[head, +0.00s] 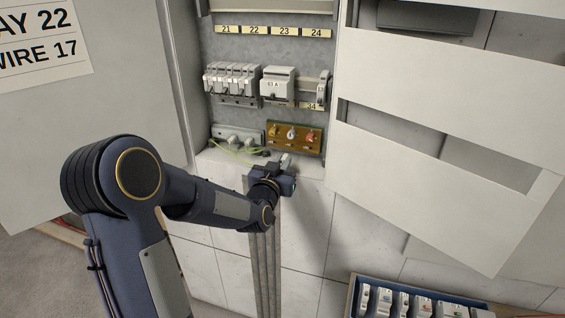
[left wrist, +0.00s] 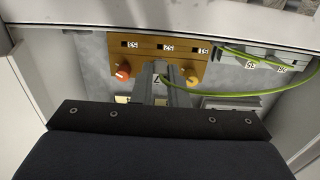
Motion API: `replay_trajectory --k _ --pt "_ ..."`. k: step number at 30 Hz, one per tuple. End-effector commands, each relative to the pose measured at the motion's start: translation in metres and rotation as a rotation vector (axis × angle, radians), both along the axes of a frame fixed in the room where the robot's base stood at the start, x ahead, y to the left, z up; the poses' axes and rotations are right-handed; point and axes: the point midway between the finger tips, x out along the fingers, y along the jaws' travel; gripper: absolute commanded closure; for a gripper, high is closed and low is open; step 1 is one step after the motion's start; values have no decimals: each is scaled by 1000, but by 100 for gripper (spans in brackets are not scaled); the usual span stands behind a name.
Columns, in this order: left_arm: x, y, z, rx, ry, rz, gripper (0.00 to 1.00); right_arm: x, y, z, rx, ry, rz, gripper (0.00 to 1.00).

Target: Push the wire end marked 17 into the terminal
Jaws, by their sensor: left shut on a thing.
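A brown terminal strip (head: 293,143) with orange knobs sits low in the open cabinet. In the left wrist view the strip (left wrist: 190,59) appears upside down, its dark holes marked 53, 52 and 51. My left gripper (head: 285,163) is just in front of and below the strip. In the left wrist view its fingers (left wrist: 162,72) are shut on the end of the green-yellow wire (left wrist: 232,93), at the middle of the strip below hole 52. A white tag, partly hidden and reading 7, shows between the fingers. The wire's tip is hidden, so I cannot tell whether it touches the strip.
A grey block (head: 232,136) left of the strip holds the wire's other end. A breaker row (head: 232,80) hangs above under yellow labels 21 to 24. The white door (head: 430,140) stands close on the right. A blue crate (head: 351,298) of parts is at the lower right.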

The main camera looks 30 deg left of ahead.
Motion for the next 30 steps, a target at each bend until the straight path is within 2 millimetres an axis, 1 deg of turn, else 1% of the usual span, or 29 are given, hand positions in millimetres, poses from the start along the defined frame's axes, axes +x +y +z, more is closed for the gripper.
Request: replay_trajectory --k 1,6,13,18,30 --pt "5 1 1 0 1 -1 100 0 0 4 0 0 0 59" --pt "21 5 1 0 1 -1 100 0 0 10 0 0 0 59" --pt "36 8 1 0 0 -1 100 0 0 16 0 0 0 59" --pt "41 9 0 0 0 -1 100 0 0 17 0 0 0 59" --pt "41 10 -1 0 0 -1 100 0 0 17 0 0 0 59"
